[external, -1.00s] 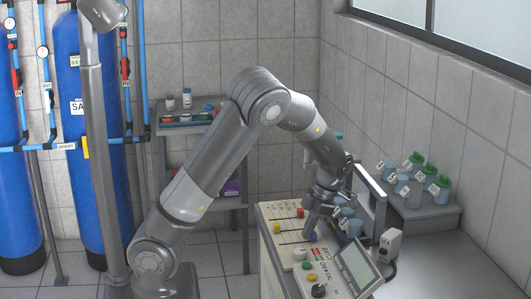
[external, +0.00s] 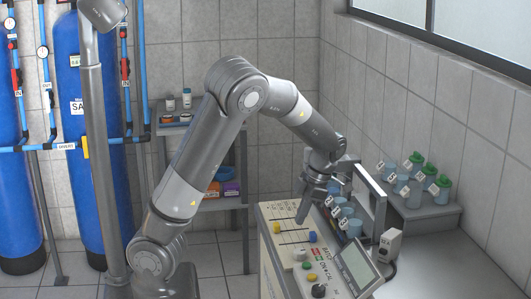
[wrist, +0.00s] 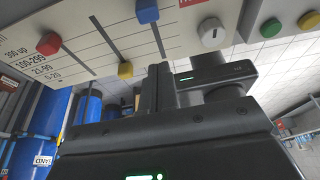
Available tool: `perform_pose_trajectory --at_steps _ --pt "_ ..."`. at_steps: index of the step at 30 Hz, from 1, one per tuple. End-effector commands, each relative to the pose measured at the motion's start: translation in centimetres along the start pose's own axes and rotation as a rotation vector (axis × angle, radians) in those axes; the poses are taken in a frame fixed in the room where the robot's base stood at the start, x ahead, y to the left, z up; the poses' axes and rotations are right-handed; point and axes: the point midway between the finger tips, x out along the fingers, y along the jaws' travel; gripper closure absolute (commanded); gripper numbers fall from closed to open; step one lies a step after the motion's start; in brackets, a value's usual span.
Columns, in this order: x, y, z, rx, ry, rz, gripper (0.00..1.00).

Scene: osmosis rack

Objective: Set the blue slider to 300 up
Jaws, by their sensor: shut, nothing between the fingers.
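The blue slider (external: 312,237) sits on the cream control panel (external: 268,215), near the right end of a dark slot. It also shows in the wrist view at the top edge (wrist: 147,11). My gripper (external: 301,221) is shut and empty, above the panel, up and left of the blue slider and apart from it. Its dark fingers show in the wrist view (wrist: 160,75). Printed labels, including "300 up" (wrist: 18,52), stand at the left there. Which mark the blue slider sits at, I cannot tell.
A yellow slider (external: 277,228) and a red slider (wrist: 49,43) share the panel; my gripper seems to hide the red one externally. Knobs and buttons (external: 309,278), a tilted display (external: 356,268) and blue-grey bottles (external: 350,226) stand close by.

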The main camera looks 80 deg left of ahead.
Motion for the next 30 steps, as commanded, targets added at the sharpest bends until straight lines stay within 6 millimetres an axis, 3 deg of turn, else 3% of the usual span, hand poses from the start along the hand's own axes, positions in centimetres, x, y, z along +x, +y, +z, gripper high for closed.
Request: perform_pose_trajectory --at_steps 3,9,30 --pt "-2.3 0.1 0.0 0.001 -0.003 0.001 1.00" --pt "-4.4 0.0 0.0 0.000 0.000 0.000 1.00" --pt "-4.8 -0.2 -0.3 0.044 -0.010 -0.009 1.00"
